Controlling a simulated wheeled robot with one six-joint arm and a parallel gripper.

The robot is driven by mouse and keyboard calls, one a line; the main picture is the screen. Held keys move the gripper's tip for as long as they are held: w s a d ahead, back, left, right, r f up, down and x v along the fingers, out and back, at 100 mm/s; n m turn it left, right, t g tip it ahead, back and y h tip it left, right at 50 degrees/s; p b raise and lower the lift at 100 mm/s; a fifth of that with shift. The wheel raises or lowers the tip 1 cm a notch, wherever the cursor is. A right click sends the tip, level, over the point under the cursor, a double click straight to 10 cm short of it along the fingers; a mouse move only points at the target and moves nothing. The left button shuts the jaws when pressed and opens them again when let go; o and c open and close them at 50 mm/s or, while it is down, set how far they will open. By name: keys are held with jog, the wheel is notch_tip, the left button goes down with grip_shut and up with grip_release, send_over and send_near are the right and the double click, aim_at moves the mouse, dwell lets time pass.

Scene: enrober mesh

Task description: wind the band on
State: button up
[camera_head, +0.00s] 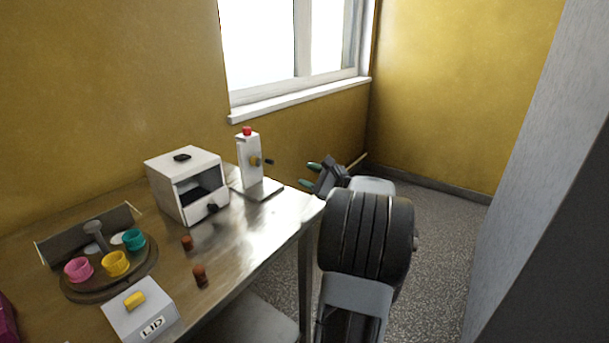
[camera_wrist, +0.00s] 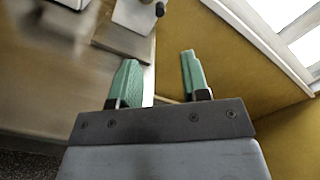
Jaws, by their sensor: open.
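A white upright stand (camera_head: 250,164) with a red top sits on a flat base at the table's far right corner. A small crank with a yellow hub (camera_head: 255,161) and a dark knob (camera_head: 269,162) sticks out of its right side. The stand (camera_wrist: 134,14) and the black knob (camera_wrist: 160,9) also show at the top of the wrist view. My gripper (camera_head: 310,175) is open and empty, right of the stand and apart from the knob. Its green fingers (camera_wrist: 160,65) are spread in the wrist view. I cannot make out the band.
A white open-fronted box (camera_head: 172,165) stands left of the stand. Two brown pieces (camera_head: 200,275) are on the table (camera_head: 235,250). A round board (camera_head: 78,293) holds pink, yellow and teal cups. A white LID box (camera_head: 120,312) is in front. The window sill (camera_head: 300,98) is behind.

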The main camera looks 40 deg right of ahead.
aim_at(273, 163)
jog(key=p, duration=0.5)
jog(key=shift+s+d+r, duration=0.1)
jog(key=shift+s+r, duration=0.2)
jog(key=shift+r, duration=0.05)
jog(key=shift+w+f+p, duration=0.3)
jog(key=shift+w+p, duration=0.05)
jog(key=shift+w, duration=0.05)
jog(key=w, duration=0.4)
jog(key=w+a, duration=0.1)
jog(key=w, duration=0.3)
jog(key=w+a, duration=0.1)
jog(key=w, duration=0.3)
jog(key=shift+w+a+p, duration=0.25)
jog(key=shift+w+p, duration=0.05)
jog(key=shift+w, duration=0.05)
grip_shut()
